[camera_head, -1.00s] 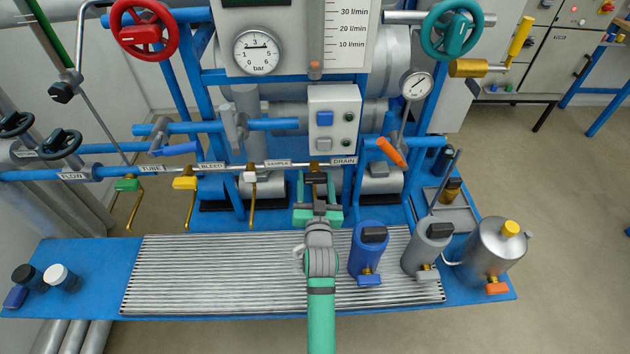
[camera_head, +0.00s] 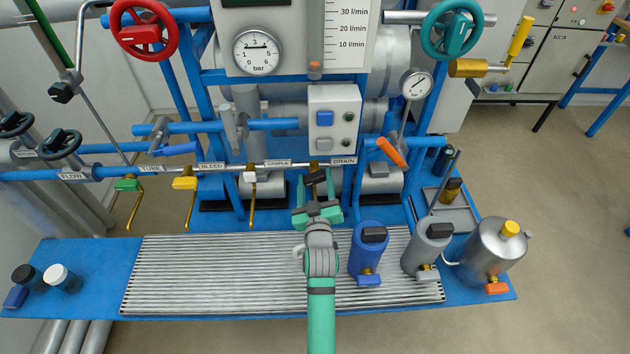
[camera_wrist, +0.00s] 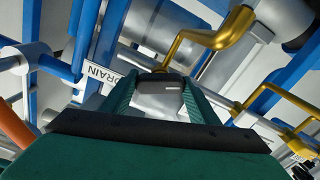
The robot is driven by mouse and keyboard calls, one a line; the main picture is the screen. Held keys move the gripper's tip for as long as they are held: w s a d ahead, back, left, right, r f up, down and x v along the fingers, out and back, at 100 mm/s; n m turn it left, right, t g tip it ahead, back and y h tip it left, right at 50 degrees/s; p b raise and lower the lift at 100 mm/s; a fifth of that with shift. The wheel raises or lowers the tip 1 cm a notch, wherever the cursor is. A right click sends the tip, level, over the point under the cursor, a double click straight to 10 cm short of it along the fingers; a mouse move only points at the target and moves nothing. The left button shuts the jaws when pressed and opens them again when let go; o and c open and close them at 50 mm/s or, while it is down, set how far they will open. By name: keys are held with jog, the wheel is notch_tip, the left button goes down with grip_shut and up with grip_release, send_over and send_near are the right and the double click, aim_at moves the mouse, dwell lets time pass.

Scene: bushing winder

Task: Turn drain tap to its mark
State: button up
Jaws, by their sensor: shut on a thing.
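In the wrist view my gripper (camera_wrist: 168,90) is shut on the grey-black handle (camera_wrist: 165,84), one green finger on each side. A brass part of a tap (camera_wrist: 215,40) rises beyond it, and the DRAIN label (camera_wrist: 103,80) shows to the left. The handle is tilted in the head view. I cannot make out the tap's mark.
Left of it on the same pipe are the white sample tap (camera_head: 251,177), yellow bleed tap (camera_head: 185,183) and green tube tap (camera_head: 128,185). A blue can (camera_head: 368,255) and a grey can (camera_head: 425,245) stand close right of my arm. The slatted grate (camera_head: 215,275) is clear on the left.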

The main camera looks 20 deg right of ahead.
jog(key=n, duration=0.6)
jog(key=shift+a+n, duration=0.15)
jog(key=shift+n, duration=0.15)
jog(key=n, duration=0.6)
jog(key=shift+f, duration=0.1)
dwell(0.3)
jog(key=o, duration=1.1)
jog(key=shift+s, duration=0.1)
